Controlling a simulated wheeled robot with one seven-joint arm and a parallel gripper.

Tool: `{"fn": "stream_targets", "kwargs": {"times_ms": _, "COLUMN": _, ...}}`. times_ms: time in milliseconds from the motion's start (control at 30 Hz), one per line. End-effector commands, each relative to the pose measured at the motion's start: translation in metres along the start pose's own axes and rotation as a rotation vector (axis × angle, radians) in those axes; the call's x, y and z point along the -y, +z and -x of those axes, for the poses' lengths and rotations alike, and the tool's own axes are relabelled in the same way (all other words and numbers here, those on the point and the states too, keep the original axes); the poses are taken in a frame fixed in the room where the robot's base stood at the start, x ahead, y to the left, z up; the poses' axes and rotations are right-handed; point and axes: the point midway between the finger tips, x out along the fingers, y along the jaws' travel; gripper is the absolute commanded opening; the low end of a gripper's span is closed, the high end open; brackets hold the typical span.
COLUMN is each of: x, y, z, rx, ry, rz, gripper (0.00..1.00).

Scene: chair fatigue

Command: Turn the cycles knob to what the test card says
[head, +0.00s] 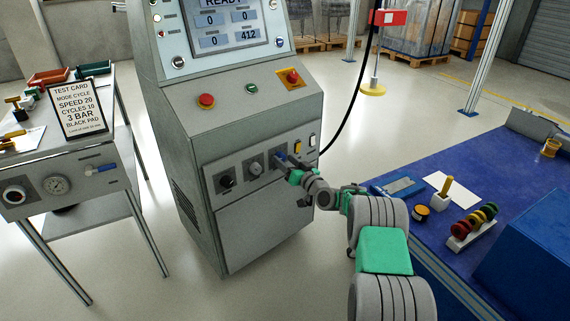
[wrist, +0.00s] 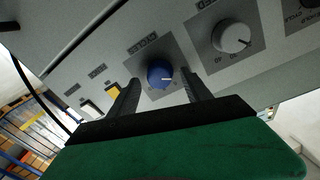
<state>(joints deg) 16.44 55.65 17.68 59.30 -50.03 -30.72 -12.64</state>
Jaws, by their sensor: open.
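The test card (head: 77,109) stands on the left cart and reads mode cycle, speed 20, cycles 10, 3 bar, black pad. The machine's lower panel has a dark knob (head: 227,181), a grey knob (head: 255,168) and a blue knob (wrist: 159,74). The grey knob also shows in the wrist view (wrist: 231,38). My gripper (head: 287,166) is at the blue knob, the rightmost in the head view. In the wrist view my open gripper (wrist: 160,84) has one finger on each side of it; contact cannot be told.
A yellow switch (head: 298,147) and a white switch (head: 312,140) sit right of the blue knob. The screen (head: 227,24) reads ready. A blue bench (head: 466,185) with small parts stands at right.

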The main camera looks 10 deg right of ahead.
Motion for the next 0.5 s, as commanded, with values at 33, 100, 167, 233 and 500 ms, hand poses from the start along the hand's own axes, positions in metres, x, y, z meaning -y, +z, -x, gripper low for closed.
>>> {"fn": "stream_targets", "kwargs": {"times_ms": 33, "x": -0.0002, "y": 0.0012, "z": -0.0025, "rx": 0.001, "ry": 0.001, "rz": -0.001, "gripper": 0.57}}
{"fn": "stream_targets", "kwargs": {"times_ms": 100, "x": 0.0000, "y": 0.0004, "z": -0.0038, "rx": 0.001, "ry": 0.001, "rz": -0.001, "gripper": 0.57}}
{"fn": "stream_targets", "kwargs": {"times_ms": 167, "x": 0.0000, "y": 0.0000, "z": -0.0037, "rx": 0.001, "ry": 0.001, "rz": -0.001, "gripper": 0.57}}
{"fn": "stream_targets", "kwargs": {"times_ms": 233, "x": 0.0001, "y": 0.0000, "z": -0.0036, "rx": 0.002, "ry": 0.001, "rz": -0.001, "gripper": 0.57}}
{"fn": "stream_targets", "kwargs": {"times_ms": 500, "x": 0.0001, "y": 0.0001, "z": -0.0034, "rx": 0.002, "ry": 0.001, "rz": -0.001, "gripper": 0.38}}
